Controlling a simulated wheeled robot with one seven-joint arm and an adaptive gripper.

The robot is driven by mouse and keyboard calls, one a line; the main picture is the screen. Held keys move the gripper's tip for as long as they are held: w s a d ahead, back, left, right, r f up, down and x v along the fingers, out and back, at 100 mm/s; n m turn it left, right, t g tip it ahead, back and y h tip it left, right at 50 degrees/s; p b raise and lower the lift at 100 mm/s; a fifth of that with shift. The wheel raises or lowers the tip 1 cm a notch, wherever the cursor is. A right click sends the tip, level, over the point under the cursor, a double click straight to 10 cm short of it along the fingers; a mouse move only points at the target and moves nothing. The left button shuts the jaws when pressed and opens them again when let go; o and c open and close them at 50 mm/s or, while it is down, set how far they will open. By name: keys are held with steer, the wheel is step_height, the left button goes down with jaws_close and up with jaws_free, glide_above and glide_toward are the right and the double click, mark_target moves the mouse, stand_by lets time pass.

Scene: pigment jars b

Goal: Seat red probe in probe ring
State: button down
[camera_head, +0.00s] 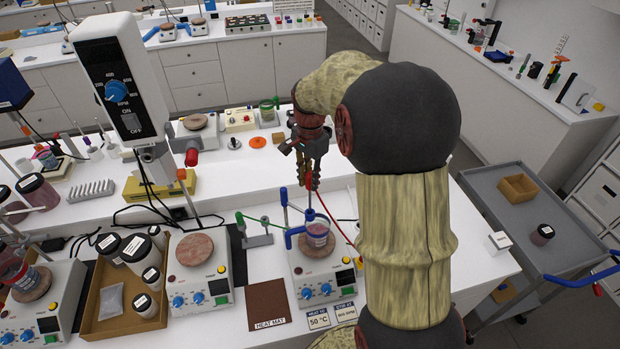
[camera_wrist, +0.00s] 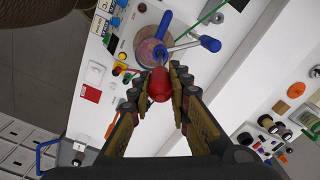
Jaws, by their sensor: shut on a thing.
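My gripper (camera_head: 312,186) is above the right-hand hotplate on the bench, pointing down. It is shut on the red probe (camera_wrist: 159,84), whose red body shows between the fingers in the wrist view. In the head view a bit of the red probe (camera_head: 309,183) shows at the fingertips, with a thin red cable running down to the right. Below is a beaker (camera_head: 318,230) of pinkish liquid on the hotplate (camera_head: 322,272), beside a blue clamp (camera_head: 293,236). I cannot make out the probe ring clearly; the gap between probe tip and beaker is hard to judge.
A blue-topped rod (camera_head: 284,197) rises close to my gripper. A second hotplate (camera_head: 198,262), a tray of dark-lidded jars (camera_head: 103,318) and a tall stirrer (camera_head: 117,80) stand further left.

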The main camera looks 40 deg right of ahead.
mark_target(310, 204)
steer(key=shift+f+b, duration=3.3)
steer(key=shift+f, duration=2.35)
steer(key=c, duration=1.6)
jaws_free()
step_height(310, 204, up, 12)
steer(key=shift+r, duration=0.1)
